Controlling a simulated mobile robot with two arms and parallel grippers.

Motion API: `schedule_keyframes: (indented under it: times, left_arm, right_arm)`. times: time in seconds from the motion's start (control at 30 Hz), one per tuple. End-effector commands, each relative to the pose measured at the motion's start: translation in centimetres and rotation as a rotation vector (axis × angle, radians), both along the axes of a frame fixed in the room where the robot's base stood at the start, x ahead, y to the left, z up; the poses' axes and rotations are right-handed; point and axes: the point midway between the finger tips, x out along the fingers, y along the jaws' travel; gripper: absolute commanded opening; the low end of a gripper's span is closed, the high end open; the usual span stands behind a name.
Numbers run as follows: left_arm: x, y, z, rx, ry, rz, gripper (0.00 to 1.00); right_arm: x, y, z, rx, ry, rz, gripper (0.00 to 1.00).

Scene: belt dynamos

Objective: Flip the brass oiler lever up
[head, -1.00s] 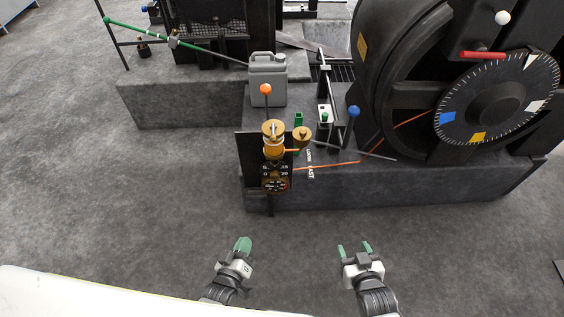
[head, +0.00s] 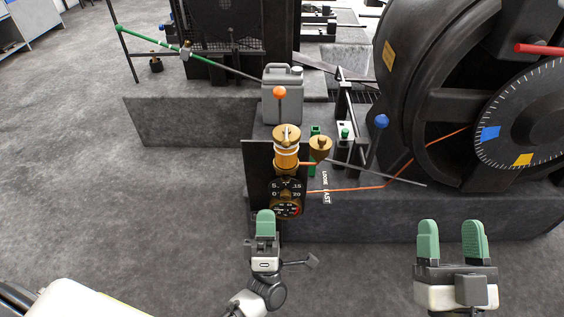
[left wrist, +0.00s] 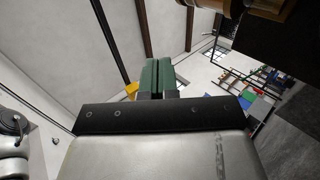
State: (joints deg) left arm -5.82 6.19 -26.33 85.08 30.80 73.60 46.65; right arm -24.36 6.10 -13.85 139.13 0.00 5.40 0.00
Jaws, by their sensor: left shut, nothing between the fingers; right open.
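The brass oiler (head: 287,150) has an amber body and a brass cap, and is mounted by a dark upright panel (head: 257,178) at the front of the machine base. A small brass cup (head: 320,147) sits to its right. I cannot clearly make out the oiler's lever. My left gripper (head: 265,213) is shut and empty, just below the gauges under the oiler and apart from it. In the left wrist view its green fingers (left wrist: 158,63) are together, and a brass part (left wrist: 205,7) shows at the top. My right gripper (head: 451,224) is open and empty, farther right.
Gauges (head: 286,198) sit below the oiler. A grey jerrycan (head: 283,102) stands behind it, with an orange knob (head: 280,92) in front. A blue knob (head: 381,122) and a large dark wheel (head: 450,80) are to the right. The floor (head: 180,200) at left is clear.

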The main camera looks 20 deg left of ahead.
Motion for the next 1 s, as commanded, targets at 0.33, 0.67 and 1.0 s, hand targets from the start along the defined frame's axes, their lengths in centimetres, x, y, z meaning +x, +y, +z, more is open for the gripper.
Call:
schedule_keyframes:
  times: [0.33,0.67,1.0]
  left_arm:
    - [1.0,0.3,1.2,0.002,-0.002,0.002,0.0]
    - [5.1,1.7,6.4,0.003,-0.002,0.001,0.0]
    - [8.3,0.2,9.4,0.0,0.001,-0.001,0.0]
  right_arm:
    - [0.1,0.0,-0.2,-0.004,0.013,0.0,0.59]
    - [0.3,0.0,-0.6,-0.012,0.045,-0.002,0.59]
    - [-0.4,0.0,0.5,0.016,-0.06,0.003,0.59]
